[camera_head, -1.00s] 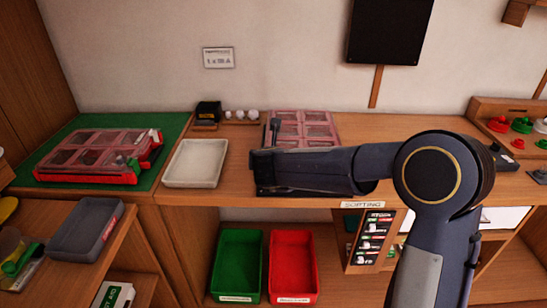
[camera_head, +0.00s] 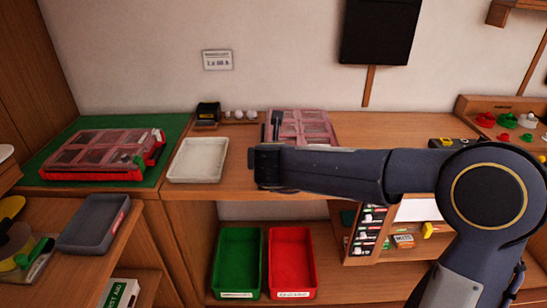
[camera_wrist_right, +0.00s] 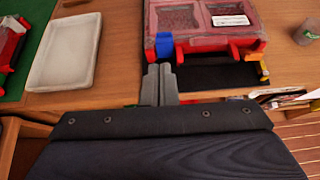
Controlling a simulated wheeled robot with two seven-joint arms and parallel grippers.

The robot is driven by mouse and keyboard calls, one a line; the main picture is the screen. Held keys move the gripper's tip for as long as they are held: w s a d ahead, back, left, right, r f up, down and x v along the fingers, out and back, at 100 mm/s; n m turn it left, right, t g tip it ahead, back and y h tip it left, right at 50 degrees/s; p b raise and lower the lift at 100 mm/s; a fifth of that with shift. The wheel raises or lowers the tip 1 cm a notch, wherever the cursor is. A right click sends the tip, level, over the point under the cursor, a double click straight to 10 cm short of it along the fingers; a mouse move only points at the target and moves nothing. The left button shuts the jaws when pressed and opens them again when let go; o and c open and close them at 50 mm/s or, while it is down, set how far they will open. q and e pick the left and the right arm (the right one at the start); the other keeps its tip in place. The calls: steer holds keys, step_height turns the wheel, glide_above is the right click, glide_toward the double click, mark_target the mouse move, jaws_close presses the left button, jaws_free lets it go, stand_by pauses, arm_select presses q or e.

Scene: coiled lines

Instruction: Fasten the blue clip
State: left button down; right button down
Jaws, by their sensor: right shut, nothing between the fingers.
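The blue clip (camera_wrist_right: 164,45) is at the front left of a red case with a clear compartment lid (camera_wrist_right: 205,22) in the right wrist view. Whether the clip is latched is not clear. The same case (camera_head: 312,128) sits at the back of the bench in the head view, where my arm partly hides it and the clip cannot be made out. My right gripper (camera_wrist_right: 159,72) is shut and empty, its fingertips just in front of and below the clip. Contact cannot be told. My left gripper is not in view.
A white tray (camera_head: 198,160) lies left of my gripper. Another red case (camera_head: 98,155) sits on a green mat (camera_head: 55,180) further left. Green (camera_head: 238,262) and red (camera_head: 291,262) bins stand below the bench. Red and green knobs (camera_head: 505,120) are at the right.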

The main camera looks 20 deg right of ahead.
steer(key=v, duration=0.2)
steer(key=shift+s+r, duration=0.2)
steer(key=shift+r, duration=0.3)
steer(key=s+r+n+t+y+p, duration=0.1)
steer(key=s+r+n+t+y, duration=0.5)
steer(key=n, duration=1.1)
steer(key=s+d+f+n+g, duration=0.1)
steer(key=s+f+n+g, duration=0.3)
steer(key=s+n, duration=0.3)
steer(key=s+d+f+n+g, duration=0.1)
steer(key=s+f+n+g, duration=0.2)
steer(key=s, duration=0.7)
steer(key=s+d+f+n+g+y+p, duration=0.1)
steer(key=s+f+n+g, duration=0.3)
steer(key=s+f+n, duration=0.3)
steer(key=s+n, duration=0.2)
steer(key=n, duration=0.1)
steer(key=shift+s+n+g, duration=0.3)
steer(key=shift+s+n, duration=0.05)
steer(key=shift+n, duration=0.05)
steer(key=shift+d+r, duration=0.1)
steer(key=shift+d, duration=0.05)
